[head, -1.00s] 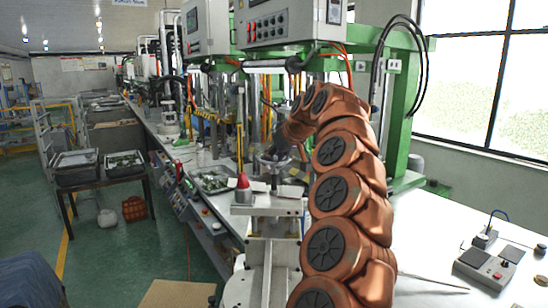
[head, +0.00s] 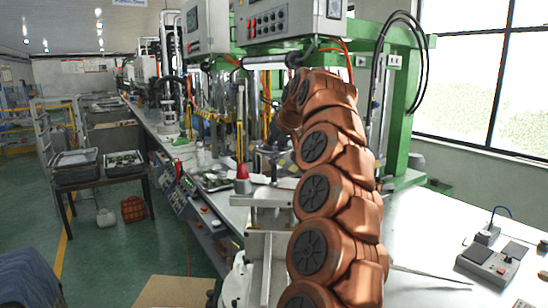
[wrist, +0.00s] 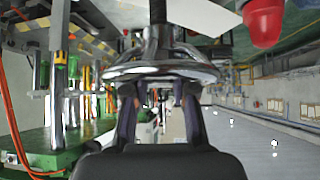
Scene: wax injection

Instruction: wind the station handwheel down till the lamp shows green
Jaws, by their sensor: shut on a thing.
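The station handwheel (wrist: 165,62) is a shiny chrome ring with a dark central shaft, close in front of my gripper in the wrist view. My gripper (wrist: 158,103) has a dark finger on each side and is shut on the handwheel, at its near rim. The exact contact is partly hidden by the rim. In the head view my copper arm covers most of the wheel and gripper. The lamp is a red dome (head: 243,171) on a pale base left of my arm. It also shows red in the wrist view (wrist: 263,22). No green light shows.
A green machine frame with a control box (head: 292,22) stands behind the arm. A metal tray (head: 213,181) lies on the bench left of the lamp. A grey box with buttons (head: 491,262) sits at right on the white table, which has bare room around it.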

